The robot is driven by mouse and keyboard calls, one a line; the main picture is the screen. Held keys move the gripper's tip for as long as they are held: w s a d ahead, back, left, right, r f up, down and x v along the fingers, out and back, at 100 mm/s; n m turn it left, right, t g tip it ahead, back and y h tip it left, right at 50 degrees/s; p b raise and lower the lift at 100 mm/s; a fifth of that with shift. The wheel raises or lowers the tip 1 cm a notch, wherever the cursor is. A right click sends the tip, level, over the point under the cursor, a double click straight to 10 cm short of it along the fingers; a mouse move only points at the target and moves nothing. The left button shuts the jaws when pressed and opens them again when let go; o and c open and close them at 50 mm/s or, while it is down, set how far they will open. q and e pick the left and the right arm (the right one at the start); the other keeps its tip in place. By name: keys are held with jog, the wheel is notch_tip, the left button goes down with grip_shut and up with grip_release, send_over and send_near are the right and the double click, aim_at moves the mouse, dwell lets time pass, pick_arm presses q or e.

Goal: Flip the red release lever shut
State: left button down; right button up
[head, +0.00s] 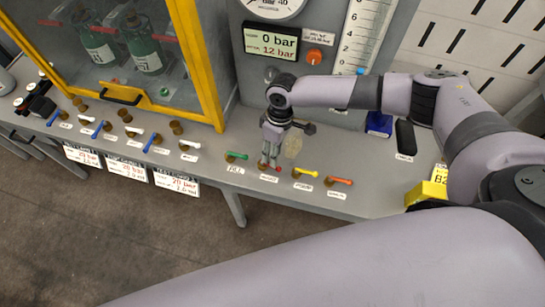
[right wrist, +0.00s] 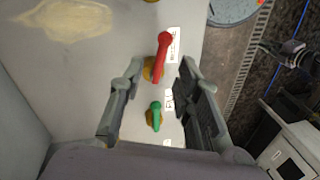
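The red release lever (head: 276,168) sits on a brass valve body on the bench's front strip, between the green lever (head: 237,156) and the yellow lever (head: 306,172). My right gripper (head: 268,164) points down over it and partly covers it in the head view. In the right wrist view the red lever (right wrist: 162,58) stands between and just beyond the tips of my right gripper (right wrist: 156,74). The fingers are apart, with no clear contact. The green lever (right wrist: 156,116) shows nearer the palm. My left gripper is in neither view.
An orange lever (head: 341,181) is right of the yellow one. Blue and white levers (head: 156,143) line the bench to the left. A yellow-framed cabinet (head: 207,70) and a pressure panel (head: 270,44) stand behind. A blue block (head: 379,124) and yellow sign (head: 427,191) are at right.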

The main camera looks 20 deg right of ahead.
jog(key=shift+s+a+f, duration=0.1)
jog(key=shift+s+f, duration=0.05)
jog(key=shift+f, duration=0.5)
jog(key=shift+s+a+f, duration=0.1)
jog(key=shift+f, duration=1.15)
jog(key=c, duration=0.5)
grip_shut()
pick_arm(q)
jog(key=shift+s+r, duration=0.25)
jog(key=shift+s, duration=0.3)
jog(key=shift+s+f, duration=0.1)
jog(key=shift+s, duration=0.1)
